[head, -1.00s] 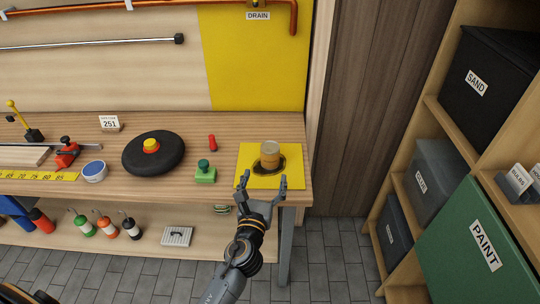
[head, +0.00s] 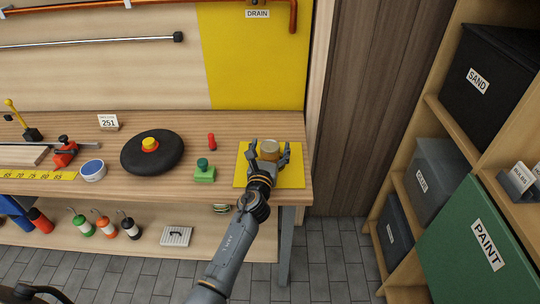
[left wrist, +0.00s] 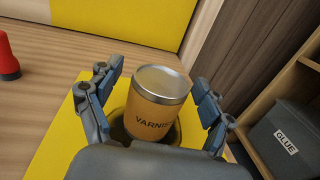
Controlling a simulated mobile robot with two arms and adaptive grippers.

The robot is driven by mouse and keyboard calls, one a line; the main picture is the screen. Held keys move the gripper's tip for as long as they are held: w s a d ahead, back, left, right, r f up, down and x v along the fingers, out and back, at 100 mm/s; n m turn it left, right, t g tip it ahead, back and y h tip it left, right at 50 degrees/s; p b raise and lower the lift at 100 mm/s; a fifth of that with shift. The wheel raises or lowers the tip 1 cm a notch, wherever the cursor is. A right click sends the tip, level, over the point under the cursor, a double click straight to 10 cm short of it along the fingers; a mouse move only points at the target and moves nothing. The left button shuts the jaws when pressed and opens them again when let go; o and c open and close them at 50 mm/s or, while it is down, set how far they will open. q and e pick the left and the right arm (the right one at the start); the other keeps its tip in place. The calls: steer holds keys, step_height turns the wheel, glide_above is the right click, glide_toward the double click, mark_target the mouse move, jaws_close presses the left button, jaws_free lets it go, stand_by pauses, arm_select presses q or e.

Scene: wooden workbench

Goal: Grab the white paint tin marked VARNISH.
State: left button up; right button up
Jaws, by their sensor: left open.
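The tin (head: 269,146) stands upright on a yellow mat (head: 294,172) near the bench's right end. In the left wrist view the tin (left wrist: 157,112) is amber-orange, not white, with a silver lid and dark lettering that reads VARNIS, its last part cut off from sight. My left gripper (head: 269,154) is open, with a finger on either side of the tin. In the left wrist view the gripper's fingers (left wrist: 158,88) flank the tin with gaps showing. The tin's base is partly hidden by the gripper. My right gripper is not in view.
On the bench, left of the mat, are a green block with a knob (head: 204,172), a small red object (head: 211,141) and a black disc with a yellow-red knob (head: 152,152). A shelf with a green PAINT bin (head: 478,240) stands at the right.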

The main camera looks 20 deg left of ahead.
arm_select(q)
steer(key=shift+r, duration=0.1)
steer(key=c, duration=1.4)
steer(key=shift+c, duration=0.2)
